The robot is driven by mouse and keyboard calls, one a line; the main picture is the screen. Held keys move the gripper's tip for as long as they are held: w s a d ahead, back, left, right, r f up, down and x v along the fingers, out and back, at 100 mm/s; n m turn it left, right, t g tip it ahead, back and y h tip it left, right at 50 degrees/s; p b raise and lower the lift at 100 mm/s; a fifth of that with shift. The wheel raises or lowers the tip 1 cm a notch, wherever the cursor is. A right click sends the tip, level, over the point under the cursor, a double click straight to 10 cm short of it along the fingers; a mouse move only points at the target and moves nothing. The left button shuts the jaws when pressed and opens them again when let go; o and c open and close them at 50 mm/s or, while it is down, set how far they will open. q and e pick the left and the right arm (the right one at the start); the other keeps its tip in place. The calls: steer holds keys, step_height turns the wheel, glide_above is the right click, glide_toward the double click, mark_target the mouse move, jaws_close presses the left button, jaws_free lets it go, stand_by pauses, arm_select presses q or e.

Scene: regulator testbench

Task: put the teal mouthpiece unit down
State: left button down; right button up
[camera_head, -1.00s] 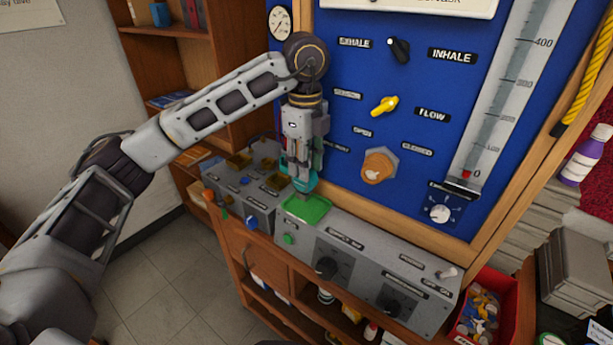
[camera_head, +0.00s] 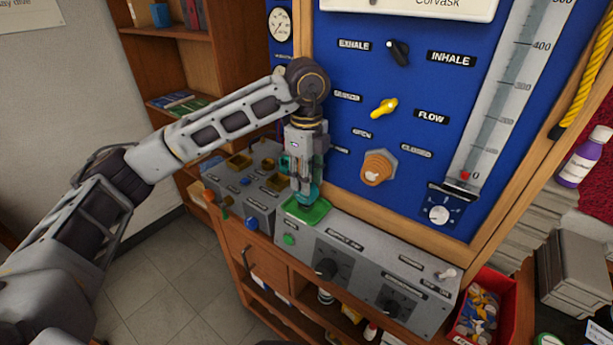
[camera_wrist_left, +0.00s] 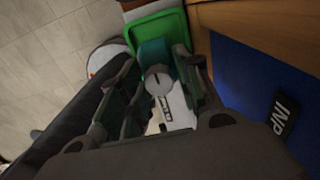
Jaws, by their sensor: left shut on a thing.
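My left gripper (camera_head: 304,188) points down and is shut on the teal mouthpiece unit (camera_head: 307,199). In the head view the unit is at or just above the green tray (camera_head: 318,213) on the grey console; I cannot tell whether it touches. In the left wrist view the teal unit (camera_wrist_left: 153,56) sits between the fingers (camera_wrist_left: 160,85), over the green tray (camera_wrist_left: 171,23). The fingers hide part of it. My right gripper is not in view.
The blue panel (camera_head: 350,120) with knobs and labels rises close behind the gripper. The console (camera_head: 375,270) has knobs and a switch to the right. A grey box with brass-coloured recesses (camera_head: 240,190) stands left. A red bin (camera_head: 488,310) is at lower right.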

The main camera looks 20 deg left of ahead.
arm_select(q)
steer(key=shift+f, duration=0.2)
steer(key=c, duration=1)
jaws_free()
steer(key=shift+r, duration=0.2)
steer(key=shift+r, duration=3.75)
steer(key=shift+s, duration=0.15)
